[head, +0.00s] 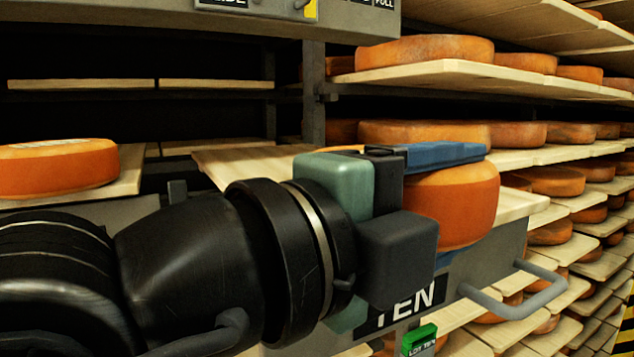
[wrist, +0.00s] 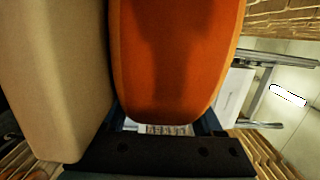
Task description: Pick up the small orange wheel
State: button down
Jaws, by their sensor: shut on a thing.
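The small orange wheel (head: 452,205) is at the centre right of the head view, between the blue fingers of my gripper (head: 466,203). One blue finger lies along its top; the other is mostly hidden below it. In the wrist view the wheel (wrist: 180,60) fills the middle, with its near end between the finger bases, above the black palm (wrist: 150,156). My gripper is shut on it. The wheel overlaps the front edge of a pale board and the grey panel marked TEN (head: 405,303). I cannot tell whether its underside touches anything.
A larger orange wheel (head: 58,168) lies on a board at the left. Shelves with several wheels (head: 425,50) stand behind and to the right. A grey handle (head: 515,288) juts from the panel, and a green tag (head: 419,340) sits below. A grey beam crosses the top.

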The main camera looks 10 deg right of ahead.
jog(key=shift+r, duration=0.15)
jog(key=shift+r, duration=0.1)
